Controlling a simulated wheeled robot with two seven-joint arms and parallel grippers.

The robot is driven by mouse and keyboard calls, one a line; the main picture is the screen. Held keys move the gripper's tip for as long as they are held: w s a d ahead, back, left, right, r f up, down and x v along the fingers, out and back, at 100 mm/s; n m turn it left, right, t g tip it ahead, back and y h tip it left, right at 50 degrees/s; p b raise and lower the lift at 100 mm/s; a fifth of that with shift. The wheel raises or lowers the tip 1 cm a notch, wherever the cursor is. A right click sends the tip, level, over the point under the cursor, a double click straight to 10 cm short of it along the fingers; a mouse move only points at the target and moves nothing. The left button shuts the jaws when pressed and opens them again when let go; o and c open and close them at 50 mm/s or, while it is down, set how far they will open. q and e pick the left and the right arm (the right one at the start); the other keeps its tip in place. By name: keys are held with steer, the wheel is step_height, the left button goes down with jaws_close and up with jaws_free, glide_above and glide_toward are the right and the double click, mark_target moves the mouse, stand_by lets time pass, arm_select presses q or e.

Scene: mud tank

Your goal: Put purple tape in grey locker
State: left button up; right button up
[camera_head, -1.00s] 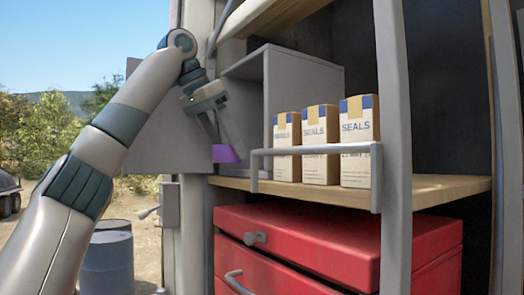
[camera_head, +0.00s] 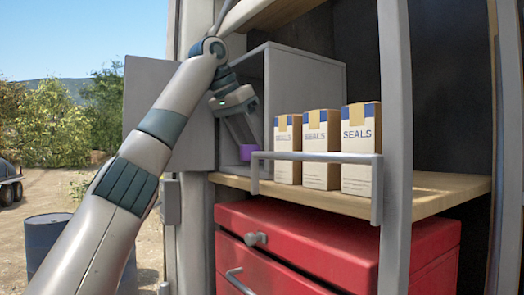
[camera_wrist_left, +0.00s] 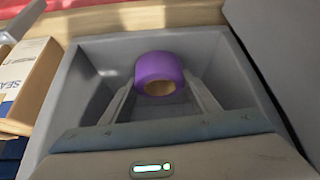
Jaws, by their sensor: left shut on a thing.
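The purple tape (camera_head: 248,153) is a short roll held between the fingers of my left gripper (camera_head: 246,143). In the left wrist view the purple tape (camera_wrist_left: 160,67) shows between the two fingers, with the grey walls of the locker around it. The grey locker (camera_head: 308,88) stands on the wooden shelf with its front open, and its grey door (camera_head: 150,105) is swung out to the left. The gripper and tape are at the locker's opening; from these views I cannot tell whether the tape touches the locker floor. My right gripper is not in view.
Three SEALS boxes (camera_head: 322,150) stand on the shelf (camera_head: 440,185) right of the locker. A grey rail (camera_head: 315,156) runs in front of them. A red drawer chest (camera_head: 320,240) is below, and a grey upright (camera_head: 394,120) stands at right.

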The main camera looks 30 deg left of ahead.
arm_select(q)
steer(key=w, duration=0.1)
steer(key=w+p, duration=0.1)
steer(key=shift+w+d+f, duration=0.2)
steer(key=shift+w+d, duration=0.15)
steer(key=shift+d, duration=0.05)
steer(key=shift+d+f, duration=0.1)
steer(key=shift+f, duration=0.35)
steer(key=shift+s+a+f, duration=0.1)
steer(key=shift+s+a, duration=0.05)
steer(key=shift+a, duration=0.05)
steer(key=shift+d, duration=0.1)
steer(key=shift+f, duration=0.1)
steer(key=o, duration=1.1)
steer(key=shift+d, duration=0.1)
